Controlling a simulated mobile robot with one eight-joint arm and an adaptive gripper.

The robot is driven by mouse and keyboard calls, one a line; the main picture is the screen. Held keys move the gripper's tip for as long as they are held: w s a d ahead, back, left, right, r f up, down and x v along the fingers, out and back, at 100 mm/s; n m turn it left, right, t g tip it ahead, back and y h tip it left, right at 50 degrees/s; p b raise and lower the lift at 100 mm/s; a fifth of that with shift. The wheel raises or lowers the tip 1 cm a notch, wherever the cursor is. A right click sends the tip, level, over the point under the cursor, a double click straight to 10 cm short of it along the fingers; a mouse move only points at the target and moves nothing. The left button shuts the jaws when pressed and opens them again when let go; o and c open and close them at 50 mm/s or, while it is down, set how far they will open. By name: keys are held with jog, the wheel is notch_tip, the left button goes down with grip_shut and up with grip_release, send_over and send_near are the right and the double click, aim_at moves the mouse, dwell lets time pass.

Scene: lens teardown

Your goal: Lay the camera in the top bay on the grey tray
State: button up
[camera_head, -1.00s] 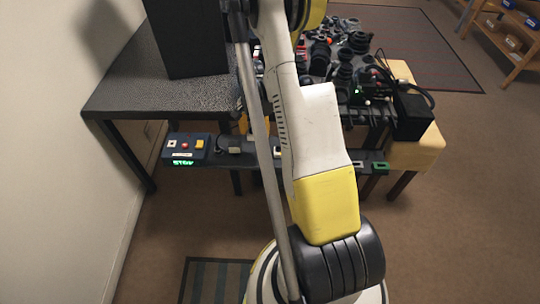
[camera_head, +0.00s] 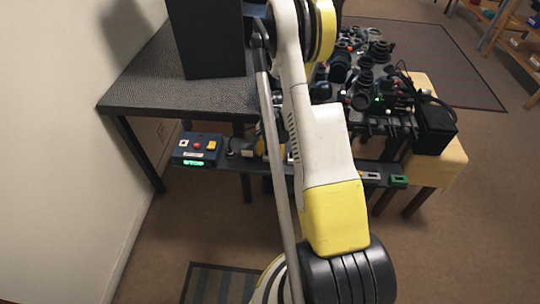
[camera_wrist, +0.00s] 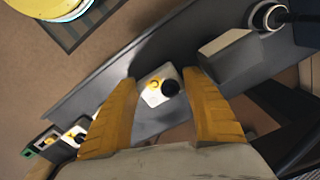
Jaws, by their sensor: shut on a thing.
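My gripper (camera_wrist: 162,80) shows its two yellow fingers in the wrist view, pointing down at a dark grey ledge. Between the fingertips is a small white block (camera_wrist: 150,97) with a yellow ring and a black round part; the gripper is shut on it. I cannot tell for certain whether this block is the camera. The dark grey ledge (camera_wrist: 85,97) runs diagonally under it, and also shows in the head view (camera_head: 335,165); I cannot make out its bays. In the head view my arm hides most of the gripper and block.
A blue control box (camera_head: 197,150) with a green display sits at the ledge's left end, and a green block (camera_head: 398,181) near its right end. A grey box (camera_wrist: 228,57) stands beside my right finger. Cluttered lens parts (camera_head: 365,75) lie behind. A dark table (camera_head: 150,85) is left.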

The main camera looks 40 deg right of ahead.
aim_at(270, 156)
jog(key=shift+f, duration=0.15)
jog(key=o, duration=0.9)
jog(key=w+a+r+n+t+p, duration=0.15)
jog(key=a+r, duration=0.25)
jog(key=r, duration=0.8)
jog(key=a+r+n+p, duration=0.2)
jog(key=a+r+p, duration=0.15)
jog(key=r, duration=0.85)
jog(key=s+a+r+n+t, duration=0.1)
jog(key=s+a+r+n, duration=0.2)
jog(key=a, duration=0.4)
jog(key=s+a+r+n+t, duration=0.2)
jog(key=s+a+r+n, duration=0.2)
jog(key=s+a+r, duration=0.1)
jog(key=s+a+r+n+t, duration=0.2)
jog(key=s+a+r+n, duration=0.2)
jog(key=a+r, duration=0.3)
jog(key=shift+s+a+t, duration=0.25)
jog(key=shift+s+a, duration=0.1)
jog(key=shift+a, duration=0.45)
